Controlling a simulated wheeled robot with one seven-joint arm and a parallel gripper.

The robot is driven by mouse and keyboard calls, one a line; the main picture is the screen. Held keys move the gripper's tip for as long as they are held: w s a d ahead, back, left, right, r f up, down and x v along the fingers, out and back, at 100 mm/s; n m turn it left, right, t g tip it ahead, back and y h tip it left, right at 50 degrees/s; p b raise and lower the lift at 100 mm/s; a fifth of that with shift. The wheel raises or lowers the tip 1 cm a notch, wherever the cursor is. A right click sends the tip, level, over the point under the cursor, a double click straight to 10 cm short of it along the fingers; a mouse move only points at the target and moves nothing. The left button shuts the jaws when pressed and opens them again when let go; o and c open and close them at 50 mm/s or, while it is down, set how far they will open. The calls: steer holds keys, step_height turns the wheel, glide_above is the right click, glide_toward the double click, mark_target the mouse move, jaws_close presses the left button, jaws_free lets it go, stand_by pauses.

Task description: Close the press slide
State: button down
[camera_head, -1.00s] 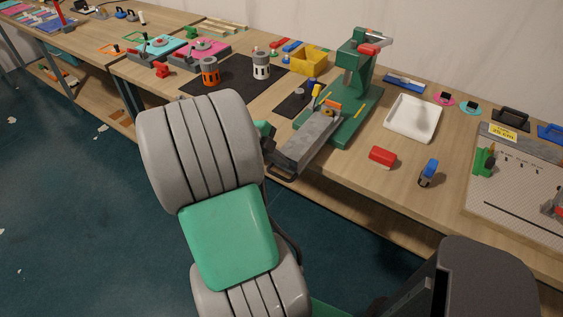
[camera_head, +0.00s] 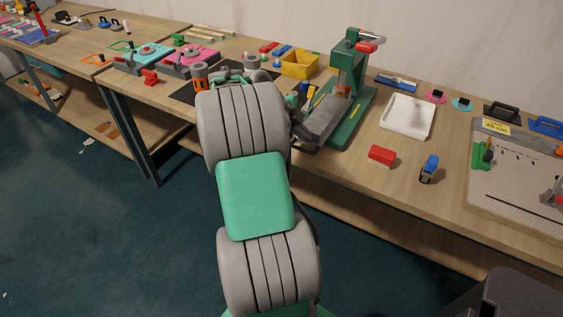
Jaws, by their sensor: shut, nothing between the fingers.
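The green press (camera_head: 350,82) with a red-tipped lever stands on the bench at the upper middle. Its grey slide (camera_head: 320,120) lies along the green base, with its front end near the bench's front edge. My gripper (camera_head: 298,122) is at the left side of the slide's front end, mostly hidden behind my grey and green arm. It is shut and holds nothing. Whether it touches the slide or its front handle cannot be told. The slide's left side is partly covered by my arm.
A yellow bin (camera_head: 300,66) stands behind, left of the press. A white tray (camera_head: 407,117), a red block (camera_head: 382,155) and a blue-topped item (camera_head: 429,168) lie to the right. A pegboard fixture (camera_head: 515,190) is farther right. Bench space around the red block is clear.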

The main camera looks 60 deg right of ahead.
steer(key=w+a+r+b, duration=0.1)
steer(key=w+a+r, duration=0.2)
steer(key=a+r, duration=0.55)
steer(key=w+a+f+n+t+y, duration=0.15)
steer(key=a+f+n, duration=0.35)
steer(key=n, duration=0.5)
steer(key=w+a+f+n+t+y, duration=0.1)
steer(key=w+a+f+n, duration=0.2)
steer(key=f+n, duration=0.55)
steer(key=a+n+t+y, duration=0.1)
steer(key=a+n+y, duration=0.1)
steer(key=a+n, duration=0.85)
steer(key=a+r+n+t+y+p, duration=0.1)
steer(key=a+r, duration=0.3)
steer(key=a, duration=0.6)
steer(key=s+a+r+n+t+y+p, duration=0.1)
steer(key=a+r+n+t+p, duration=0.1)
steer(key=a, duration=0.8)
step_height(320, 180, up, 2)
steer(key=shift+s+r+n+t, duration=0.2)
steer(key=shift+n+t, duration=0.25)
steer(key=shift+n, duration=0.55)
